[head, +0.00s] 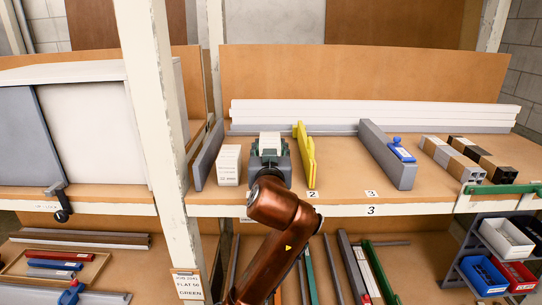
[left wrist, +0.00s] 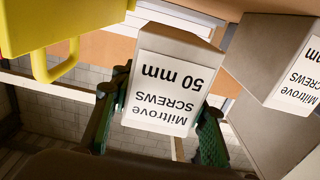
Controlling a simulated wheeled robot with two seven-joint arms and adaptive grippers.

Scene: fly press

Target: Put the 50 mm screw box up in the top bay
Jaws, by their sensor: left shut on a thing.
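The 50 mm screw box (left wrist: 167,82) is grey with a white label, upside down in the left wrist view. It sits between the green fingers of my left gripper (left wrist: 155,130). In the head view my left gripper (head: 269,150) is over the upper shelf (head: 340,185), between the white box and a yellow divider. Only a pale top of the held box (head: 270,139) shows there. I cannot tell whether the box touches the shelf. A second screw box (head: 229,165) stands just left of the gripper; its size is cut off in the left wrist view (left wrist: 275,65).
The yellow divider (head: 306,155) stands close right of the gripper. A grey divider (head: 206,155) is at left, another (head: 386,155) farther right with a blue clamp (head: 400,150). White lengths (head: 370,110) lie along the back. A white post (head: 160,120) rises at left.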

